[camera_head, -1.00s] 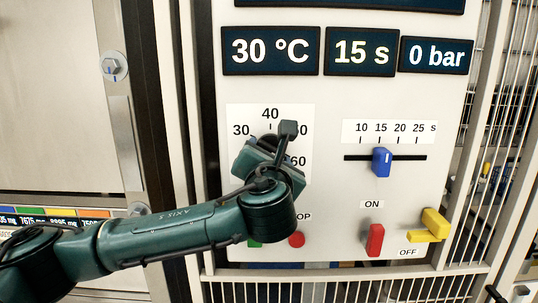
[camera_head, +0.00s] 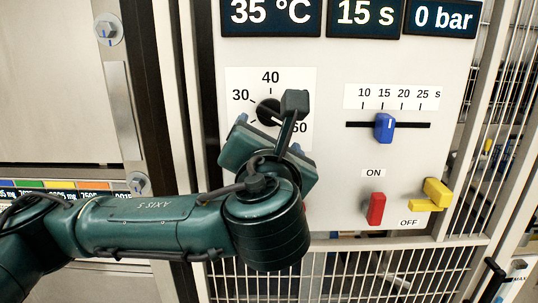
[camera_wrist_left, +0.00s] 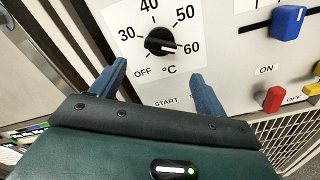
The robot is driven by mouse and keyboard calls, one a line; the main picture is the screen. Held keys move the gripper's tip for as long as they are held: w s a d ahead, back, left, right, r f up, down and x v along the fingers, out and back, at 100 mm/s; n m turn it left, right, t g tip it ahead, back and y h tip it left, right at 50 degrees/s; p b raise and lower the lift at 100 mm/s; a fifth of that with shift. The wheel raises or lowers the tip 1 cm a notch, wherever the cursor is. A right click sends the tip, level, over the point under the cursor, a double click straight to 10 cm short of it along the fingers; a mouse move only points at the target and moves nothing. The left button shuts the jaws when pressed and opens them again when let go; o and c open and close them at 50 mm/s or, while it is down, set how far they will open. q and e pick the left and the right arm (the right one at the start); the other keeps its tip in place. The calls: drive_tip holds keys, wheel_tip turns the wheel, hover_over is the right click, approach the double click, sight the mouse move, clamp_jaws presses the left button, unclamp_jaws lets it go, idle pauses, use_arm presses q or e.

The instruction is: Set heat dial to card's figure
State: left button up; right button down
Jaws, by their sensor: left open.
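The heat dial (camera_head: 268,112) is a black knob on a white scale plate, partly hidden by my left arm in the head view. In the left wrist view the dial (camera_wrist_left: 160,41) shows whole, with marks for OFF, 30, 40, 50 and 60 °C. The temperature display (camera_head: 271,13) reads 35 °C. My left gripper (camera_wrist_left: 158,70) is open and empty, its two blue fingers apart and just below the dial, not around it. In the head view the left gripper (camera_head: 270,133) is in front of the panel. I see no card with a figure. My right gripper is not in view.
Right of the dial are a blue slider (camera_head: 384,128) for seconds, a red switch (camera_head: 376,209) and a yellow handle (camera_head: 434,194) by OFF. Displays (camera_head: 366,15) read 15 s and 0 bar. A wire mesh guard (camera_head: 350,275) lies below the panel.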

use_arm(q)
drive_tip(key=shift+s, duration=1.6)
wheel_tip(320, 180, down, 26)
drive_tip(key=w+d+n+g+h, duration=0.15)
drive_tip(key=n+g+h, duration=0.5)
drive_tip(key=n, duration=1.25)
drive_tip(key=s+a+f+n+y, duration=0.1)
drive_tip(key=s+a+f+n, duration=0.4)
drive_tip(key=f, duration=0.3)
drive_tip(key=s+a+f+n+y, duration=0.1)
drive_tip(key=s+a+f+n, duration=0.5)
drive_tip(key=f+n, duration=0.2)
drive_tip(key=s+a+f+n+g+y, duration=0.1)
drive_tip(key=s+a+f+n, duration=0.4)
drive_tip(key=f, duration=0.4)
drive_tip(key=shift+s+a+n, duration=0.15)
drive_tip(key=shift+s+n, duration=0.35)
drive_tip(key=shift+n, duration=0.7)
